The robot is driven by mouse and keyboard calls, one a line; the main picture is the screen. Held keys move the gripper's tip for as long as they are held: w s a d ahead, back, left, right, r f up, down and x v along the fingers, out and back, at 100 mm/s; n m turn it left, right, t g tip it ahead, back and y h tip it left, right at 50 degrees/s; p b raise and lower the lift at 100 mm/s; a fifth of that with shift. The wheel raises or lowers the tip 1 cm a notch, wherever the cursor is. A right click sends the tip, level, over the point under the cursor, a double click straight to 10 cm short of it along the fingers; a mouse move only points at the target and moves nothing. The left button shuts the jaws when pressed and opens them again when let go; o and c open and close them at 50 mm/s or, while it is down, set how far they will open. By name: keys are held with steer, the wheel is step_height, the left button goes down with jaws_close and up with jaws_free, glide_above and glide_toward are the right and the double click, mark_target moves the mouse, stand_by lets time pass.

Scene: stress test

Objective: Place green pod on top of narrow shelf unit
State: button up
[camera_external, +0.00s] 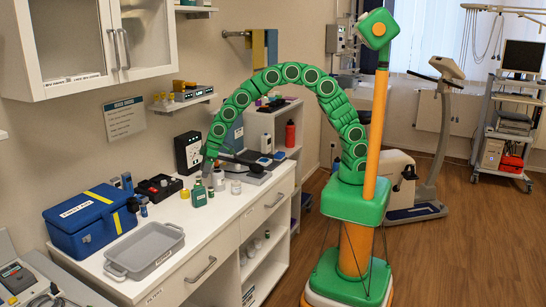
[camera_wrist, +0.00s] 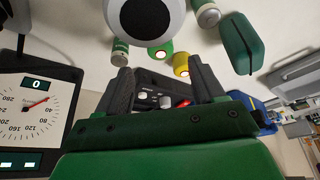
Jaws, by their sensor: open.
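A small green pod (camera_wrist: 158,52) with a bright round end shows in the wrist view, just beyond and between my fingertips. My gripper (camera_wrist: 163,84) is open, with nothing between its dark fingers. In the external view my gripper (camera_external: 208,167) points down over the white counter, close above several small containers. The pod is too small to pick out surely there. A narrow white shelf unit (camera_external: 257,124) stands past the far end of the counter, partly hidden behind my green arm.
A yellow pod (camera_wrist: 181,66) sits right beside the green one. A white round container (camera_wrist: 146,22) and a dark green bottle (camera_wrist: 238,44) stand close by. A blue case (camera_external: 82,222) and a grey tray (camera_external: 147,249) take up the counter's near end.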

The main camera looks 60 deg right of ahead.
steer(key=v, duration=0.4)
